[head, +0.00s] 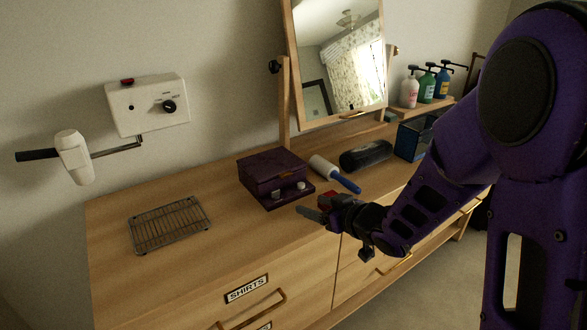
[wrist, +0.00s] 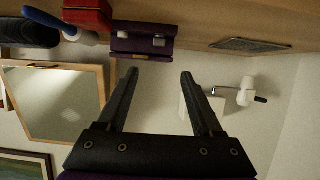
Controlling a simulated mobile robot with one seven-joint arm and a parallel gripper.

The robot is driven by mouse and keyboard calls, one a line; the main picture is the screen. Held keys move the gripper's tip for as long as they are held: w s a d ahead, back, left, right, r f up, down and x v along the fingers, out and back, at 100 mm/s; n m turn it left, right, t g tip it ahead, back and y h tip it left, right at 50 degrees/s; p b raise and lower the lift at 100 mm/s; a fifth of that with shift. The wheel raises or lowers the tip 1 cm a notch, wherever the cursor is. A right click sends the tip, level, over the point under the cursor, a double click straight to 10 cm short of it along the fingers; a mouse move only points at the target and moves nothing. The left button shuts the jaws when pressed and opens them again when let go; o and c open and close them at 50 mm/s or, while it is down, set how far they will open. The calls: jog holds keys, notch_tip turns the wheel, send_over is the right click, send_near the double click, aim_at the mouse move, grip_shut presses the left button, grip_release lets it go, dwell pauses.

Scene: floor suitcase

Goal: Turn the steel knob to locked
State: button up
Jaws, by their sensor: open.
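A dark purple box (head: 272,170) sits on the wooden dresser.
A red block (head: 327,199) is partly hidden behind my gripper. A lint roller (head: 335,173) and a black case (head: 366,155) lie right of the box. A wire rack (head: 170,224) lies left. A white wall unit (head: 147,103) has a black knob. A mirror (head: 340,60) stands behind.

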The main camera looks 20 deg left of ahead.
jog(key=b, duration=0.1)
send_near(276, 193)
jog(key=x, duration=0.7)
jog(key=shift+w+a, duration=0.2)
jog(key=shift+a, duration=0.05)
grip_shut()
